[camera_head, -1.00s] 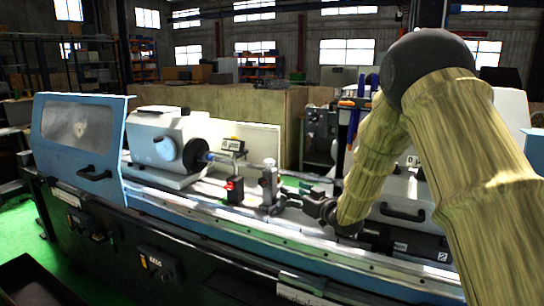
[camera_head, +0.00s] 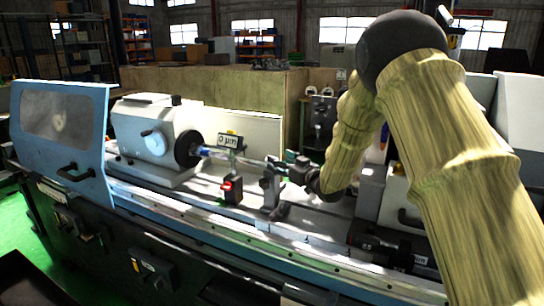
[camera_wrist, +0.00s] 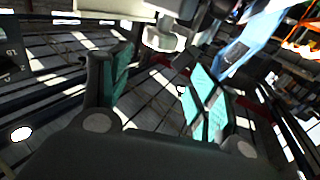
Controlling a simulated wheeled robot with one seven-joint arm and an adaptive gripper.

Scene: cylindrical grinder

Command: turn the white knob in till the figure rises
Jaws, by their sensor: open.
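A small readout (camera_head: 230,141) with dark figures stands on a post beside the workpiece; I cannot read its number surely. Under it is a black block with a red lit display (camera_head: 231,188). A grey upright post (camera_head: 268,188) stands to the right of it.
The grinder bed (camera_head: 235,232) runs below my arm. A wooden partition (camera_head: 250,95) is behind.

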